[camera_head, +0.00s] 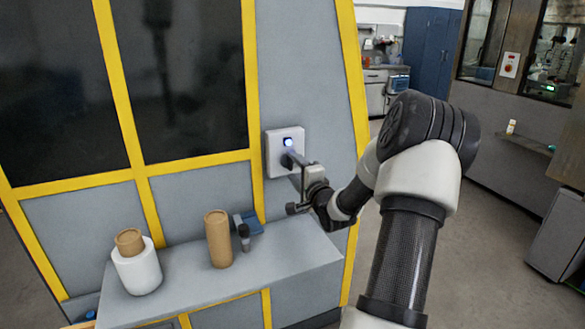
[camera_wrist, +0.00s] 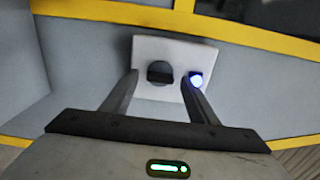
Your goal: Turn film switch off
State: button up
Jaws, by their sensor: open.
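The film switch is a dark round knob (camera_wrist: 160,73) on a white square panel (camera_head: 271,152) fixed to the grey machine wall. In the wrist view the panel (camera_wrist: 174,47) also carries a lit blue-white lamp (camera_wrist: 196,79) to the right of the knob. The lamp also glows in the head view (camera_head: 288,142). My gripper (camera_wrist: 158,88) is open, with one finger on each side of the knob and a gap on both sides. The right finger partly overlaps the lamp's lower edge.
Yellow frames (camera_head: 252,80) edge the machine. The floor behind my arm is open.

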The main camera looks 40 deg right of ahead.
jog(key=shift+w+d, duration=0.15)
jog(key=shift+w, duration=0.55)
jog(key=c, duration=1)
jog(key=shift+c, duration=0.2)
